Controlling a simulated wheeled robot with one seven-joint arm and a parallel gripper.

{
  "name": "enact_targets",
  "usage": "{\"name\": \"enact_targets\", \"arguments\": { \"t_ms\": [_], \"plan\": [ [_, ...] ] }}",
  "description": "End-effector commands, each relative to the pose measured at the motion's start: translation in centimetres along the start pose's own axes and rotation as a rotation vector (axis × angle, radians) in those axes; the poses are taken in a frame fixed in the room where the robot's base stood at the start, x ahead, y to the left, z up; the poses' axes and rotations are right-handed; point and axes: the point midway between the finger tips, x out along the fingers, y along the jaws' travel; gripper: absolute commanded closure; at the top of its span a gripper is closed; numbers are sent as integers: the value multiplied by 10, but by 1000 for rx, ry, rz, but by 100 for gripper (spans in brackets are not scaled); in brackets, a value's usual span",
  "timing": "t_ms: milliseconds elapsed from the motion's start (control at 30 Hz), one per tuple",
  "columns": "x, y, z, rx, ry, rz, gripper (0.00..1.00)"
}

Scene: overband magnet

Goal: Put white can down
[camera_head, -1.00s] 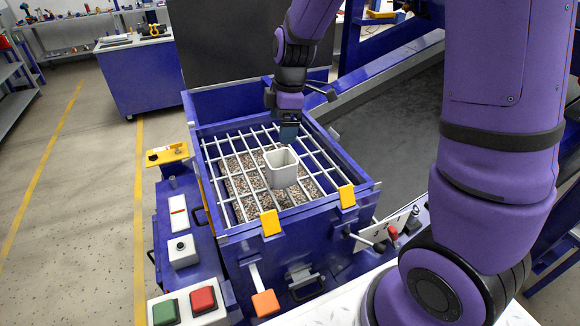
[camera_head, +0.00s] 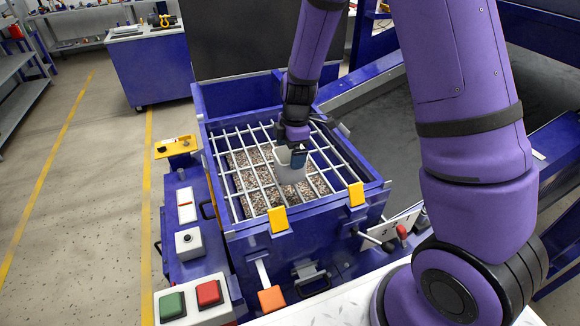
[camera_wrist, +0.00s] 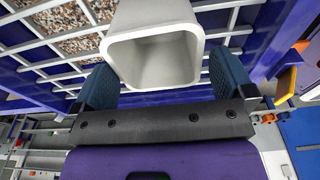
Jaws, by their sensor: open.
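The white can (camera_head: 289,171), a square open-topped container, stands on the white grate (camera_head: 251,171) of the blue bin. In the wrist view the can (camera_wrist: 152,58) has its open mouth toward the camera and looks empty. My gripper (camera_head: 298,158) is at the can's rear right in the head view. In the wrist view my gripper (camera_wrist: 160,85) is open, with one blue finger pad on each side of the can's near end. Whether the pads touch the can is not clear. The can's underside is hidden.
Brown and grey granules (camera_head: 248,185) lie below the grate bars. Yellow clamps (camera_head: 357,194) sit on the bin's front rim. A control box with green and red buttons (camera_head: 209,293) is at the front left. Grate around the can is clear.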

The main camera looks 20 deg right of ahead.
Motion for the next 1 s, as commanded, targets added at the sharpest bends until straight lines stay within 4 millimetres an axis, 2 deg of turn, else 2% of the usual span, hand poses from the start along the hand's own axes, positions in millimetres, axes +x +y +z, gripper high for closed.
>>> {"name": "enact_targets", "arguments": {
  "t_ms": [100, 300, 600, 633, 800, 867, 1000],
  "plan": [
    [18, 1, 3, 0, -2, -4, 0],
    [39, 2, 4, 0, -1, -3, 0],
    [43, 2, 3, 1, 0, -1, 0],
    [43, 2, 3, 1, 0, -1, 5],
    [43, 2, 3, 0, 0, -1, 41],
    [43, 2, 3, 0, 0, -1, 45],
    [43, 2, 3, 0, 0, -1, 45]
  ]
}}
